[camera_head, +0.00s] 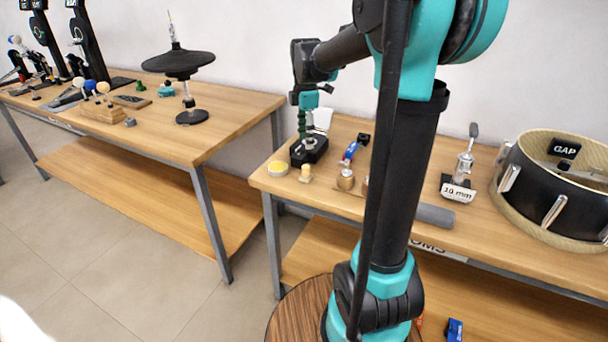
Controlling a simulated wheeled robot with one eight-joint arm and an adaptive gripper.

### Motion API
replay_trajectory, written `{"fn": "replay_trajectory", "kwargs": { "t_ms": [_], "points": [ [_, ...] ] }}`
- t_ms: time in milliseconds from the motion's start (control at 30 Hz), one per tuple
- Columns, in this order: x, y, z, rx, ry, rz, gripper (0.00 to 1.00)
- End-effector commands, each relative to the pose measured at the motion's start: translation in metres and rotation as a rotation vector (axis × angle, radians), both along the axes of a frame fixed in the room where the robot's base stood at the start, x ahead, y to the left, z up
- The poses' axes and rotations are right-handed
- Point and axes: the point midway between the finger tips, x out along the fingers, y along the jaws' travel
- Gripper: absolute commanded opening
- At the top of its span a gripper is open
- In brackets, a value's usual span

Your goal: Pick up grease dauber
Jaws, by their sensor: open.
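I cannot tell for certain which thing is the grease dauber. My gripper (309,100) hangs from my arm above the back left of this table, over a black block-like stand (309,150). The gripper is open, appears small, and its fingers are hard to make out. I see nothing held in it.
My arm hides the middle. A second table (160,145) stands left across a gap.

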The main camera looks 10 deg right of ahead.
Motion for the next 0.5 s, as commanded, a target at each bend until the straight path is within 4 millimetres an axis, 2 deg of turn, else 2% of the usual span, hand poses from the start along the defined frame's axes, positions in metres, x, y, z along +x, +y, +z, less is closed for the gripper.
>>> {"fn": "replay_trajectory", "kwargs": {
  "t_ms": [100,300,500],
  "points": [
    [0.000,0.000,-0.025,0.000,0.000,-0.001,0.47],
    [0.000,0.000,-0.058,0.000,0.000,-0.001,0.47],
    [0.000,0.000,-0.071,0.000,0.000,-0.001,0.47]
  ]
}}
